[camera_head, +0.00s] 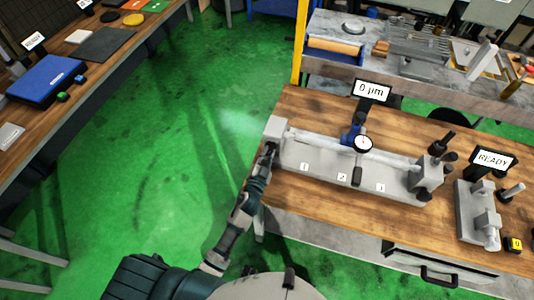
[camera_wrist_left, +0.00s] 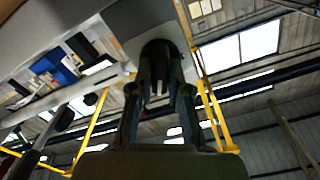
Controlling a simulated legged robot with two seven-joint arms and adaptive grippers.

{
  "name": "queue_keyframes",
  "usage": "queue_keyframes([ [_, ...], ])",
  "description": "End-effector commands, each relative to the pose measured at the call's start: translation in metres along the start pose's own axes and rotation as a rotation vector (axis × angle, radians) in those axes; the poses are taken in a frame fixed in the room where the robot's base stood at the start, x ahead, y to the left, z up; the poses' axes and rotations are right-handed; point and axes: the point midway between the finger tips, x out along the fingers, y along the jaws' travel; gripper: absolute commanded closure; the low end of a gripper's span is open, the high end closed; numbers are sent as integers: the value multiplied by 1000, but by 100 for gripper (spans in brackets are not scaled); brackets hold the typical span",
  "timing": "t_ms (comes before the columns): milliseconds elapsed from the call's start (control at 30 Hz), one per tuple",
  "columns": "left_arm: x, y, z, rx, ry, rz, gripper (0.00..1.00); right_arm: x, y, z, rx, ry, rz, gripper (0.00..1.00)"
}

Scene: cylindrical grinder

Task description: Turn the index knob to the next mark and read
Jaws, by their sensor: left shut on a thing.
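My left gripper (camera_head: 270,148) is at the left end block (camera_head: 276,130) of the grey measuring fixture (camera_head: 320,171) on the wooden bench. It is shut on the index knob at that block; fingers hide most of the knob. In the left wrist view the dark fingers (camera_wrist_left: 160,78) close together against the grey block. A round dial gauge (camera_head: 363,144) stands over the long bar. The display (camera_head: 372,91) behind it reads "0 µm". Small white number labels sit along the fixture's front; the knob's own marks cannot be made out. My right gripper is not in view.
A smaller grey device (camera_head: 478,215) with a "READY" sign (camera_head: 493,160) stands at the right of the bench. A drawer (camera_head: 437,270) is below. A yellow post (camera_head: 299,42) rises behind the fixture. Green floor is clear to the left.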

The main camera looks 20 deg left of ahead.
Motion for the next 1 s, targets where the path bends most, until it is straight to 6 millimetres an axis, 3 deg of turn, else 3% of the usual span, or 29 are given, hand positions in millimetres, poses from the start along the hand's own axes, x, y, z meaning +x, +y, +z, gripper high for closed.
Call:
queue_keyframes([
  [167, 1, -4, -2, 122, 1, -7, 100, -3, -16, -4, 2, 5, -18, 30],
  [600, 1, -1, -3, 484, 5, -6, 100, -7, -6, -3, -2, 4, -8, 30],
  [1000, 1, 1, -1, 672, 3, -5, 100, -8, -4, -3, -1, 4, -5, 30],
])
